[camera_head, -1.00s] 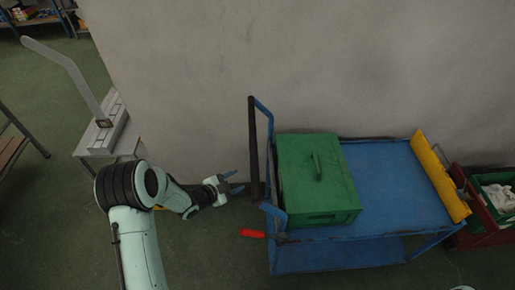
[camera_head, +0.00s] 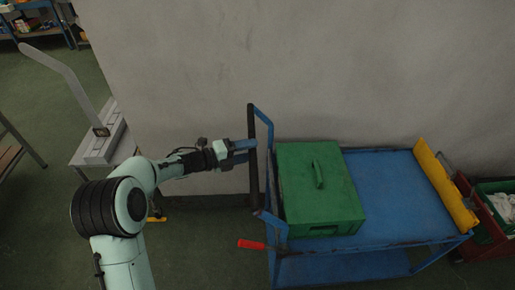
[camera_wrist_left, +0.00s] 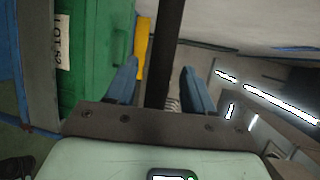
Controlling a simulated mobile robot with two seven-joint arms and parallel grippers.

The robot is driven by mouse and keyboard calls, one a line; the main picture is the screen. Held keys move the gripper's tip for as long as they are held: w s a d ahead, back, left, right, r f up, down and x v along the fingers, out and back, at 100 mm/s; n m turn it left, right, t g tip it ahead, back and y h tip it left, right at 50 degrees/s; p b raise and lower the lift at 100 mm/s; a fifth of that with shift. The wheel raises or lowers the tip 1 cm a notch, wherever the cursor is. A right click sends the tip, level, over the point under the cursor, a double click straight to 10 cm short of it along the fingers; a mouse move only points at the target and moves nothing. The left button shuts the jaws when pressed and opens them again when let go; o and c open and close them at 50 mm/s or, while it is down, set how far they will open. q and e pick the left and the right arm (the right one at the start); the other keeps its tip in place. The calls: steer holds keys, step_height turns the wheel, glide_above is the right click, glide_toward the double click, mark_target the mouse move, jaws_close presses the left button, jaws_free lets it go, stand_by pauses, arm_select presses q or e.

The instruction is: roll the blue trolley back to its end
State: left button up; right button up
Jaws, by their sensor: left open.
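The blue trolley (camera_head: 395,190) stands along the grey wall, with its black push bar (camera_head: 253,160) upright at its left end. A green lidded box (camera_head: 318,188) sits on its deck. My left gripper (camera_head: 248,152) is open at the push bar. In the left wrist view the dark bar (camera_wrist_left: 166,55) runs between the two blue fingers (camera_wrist_left: 158,88), with space on both sides. The green box also shows at the left of that view. My right gripper is not in view.
A yellow board (camera_head: 444,185) stands at the trolley's right end, close to a red crate (camera_head: 490,228). A red-handled lever (camera_head: 251,244) sticks out at the trolley's lower left. A light stand (camera_head: 103,145) is at left. Green floor is open in front.

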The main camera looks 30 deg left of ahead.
arm_select(q)
steer(key=x, duration=0.3)
steer(key=shift+w+d+f, duration=0.1)
steer(key=shift+w+d, duration=0.1)
steer(key=shift+w, duration=0.1)
jaws_close()
